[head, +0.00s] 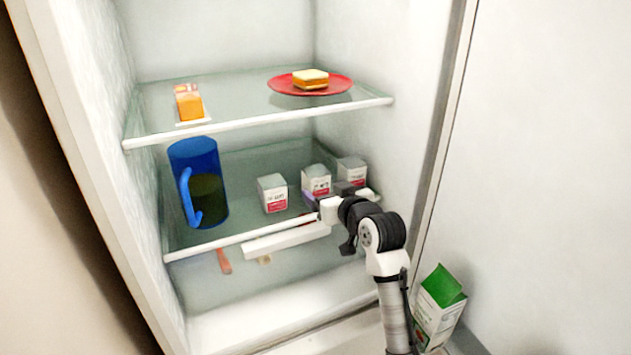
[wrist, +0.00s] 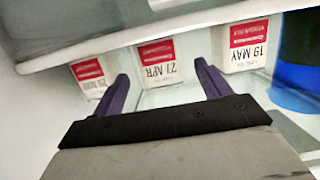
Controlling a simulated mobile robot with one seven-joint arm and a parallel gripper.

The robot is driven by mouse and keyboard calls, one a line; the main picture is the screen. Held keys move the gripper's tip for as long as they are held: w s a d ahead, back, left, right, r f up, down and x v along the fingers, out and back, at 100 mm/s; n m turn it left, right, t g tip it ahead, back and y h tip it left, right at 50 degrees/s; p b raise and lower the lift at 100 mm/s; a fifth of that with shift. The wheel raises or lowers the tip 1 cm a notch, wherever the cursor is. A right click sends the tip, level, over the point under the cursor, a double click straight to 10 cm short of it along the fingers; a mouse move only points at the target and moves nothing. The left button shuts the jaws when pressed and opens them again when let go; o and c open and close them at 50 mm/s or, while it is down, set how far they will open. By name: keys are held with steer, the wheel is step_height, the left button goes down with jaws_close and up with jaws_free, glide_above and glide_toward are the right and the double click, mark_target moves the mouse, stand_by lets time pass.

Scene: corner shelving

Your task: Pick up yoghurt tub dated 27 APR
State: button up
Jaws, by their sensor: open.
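The yoghurt tub dated 27 APR (wrist: 157,62) is a white box-shaped tub with a red band, upside down in the wrist view. It is the middle of three similar tubs and also shows on the middle glass shelf in the head view (head: 316,181). My gripper (wrist: 162,72) is open, with its two purple fingers spread and pointing toward this tub. The tub shows between the fingertips, and nothing is held. I cannot tell whether the fingers reach its sides. In the head view my gripper (head: 312,199) is at the shelf front, partly hidden by my wrist.
The tub dated 19 MAY (wrist: 246,45) and another tub (wrist: 90,76) with an unclear date stand close on either side. A blue jug (head: 207,180) is at the shelf's left. The upper shelf (head: 245,113) holds a sandwich on a red plate (head: 283,90) and an orange carton (head: 188,105).

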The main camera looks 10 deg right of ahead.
mark_target(321, 189)
steer(key=x, duration=0.6)
steer(key=shift+w+a+f+p, duration=0.1)
steer(key=shift+w+f+p, duration=0.1)
steer(key=shift+f+p, duration=0.15)
steer(key=c, duration=1.1)
